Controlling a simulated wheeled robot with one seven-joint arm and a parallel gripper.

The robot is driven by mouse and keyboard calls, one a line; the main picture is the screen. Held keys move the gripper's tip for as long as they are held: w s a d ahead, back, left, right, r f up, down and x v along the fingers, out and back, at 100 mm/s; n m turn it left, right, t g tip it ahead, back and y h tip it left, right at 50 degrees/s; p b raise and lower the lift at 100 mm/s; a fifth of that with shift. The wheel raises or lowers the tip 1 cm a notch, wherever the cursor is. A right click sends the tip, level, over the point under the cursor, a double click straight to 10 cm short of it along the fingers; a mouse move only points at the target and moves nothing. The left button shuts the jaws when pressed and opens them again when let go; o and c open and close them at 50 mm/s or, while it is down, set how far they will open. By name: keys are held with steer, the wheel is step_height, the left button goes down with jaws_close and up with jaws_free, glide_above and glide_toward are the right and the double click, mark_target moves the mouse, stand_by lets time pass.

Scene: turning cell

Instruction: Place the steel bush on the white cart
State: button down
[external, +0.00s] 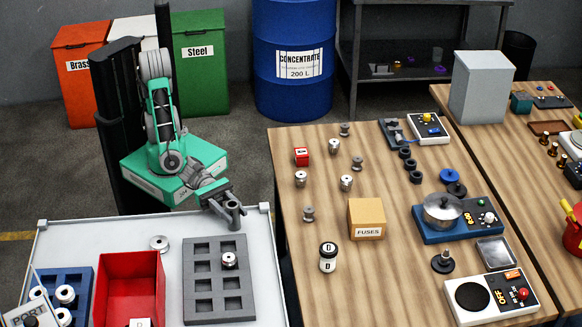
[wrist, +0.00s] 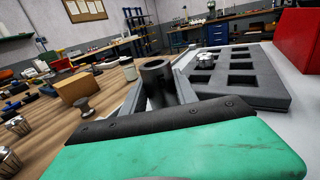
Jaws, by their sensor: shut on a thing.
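The steel bush (external: 234,213) is a dark grey hollow cylinder, upright between the jaws of my gripper (external: 228,211). In the wrist view the bush (wrist: 157,83) shows its open top, and the fingers of my gripper (wrist: 158,92) are shut on either side of it. The white cart (external: 100,236) stands at the lower left in the external view. The bush appears over the cart's back right part, behind a grey foam tray; its underside is hidden, so I cannot tell whether it touches the cart.
On the cart are the grey tray (external: 213,309) with a metal spool in one pocket, a red bin (external: 130,262), a loose silver spool (external: 159,242) and a blue rack (external: 80,283). A wooden table (external: 330,200) with spools and a fuse box (external: 366,218) stands right.

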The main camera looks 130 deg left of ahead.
steer(key=shift+f, duration=0.1)
steer(key=c, duration=0.9)
jaws_free()
steer(key=shift+c, duration=0.2)
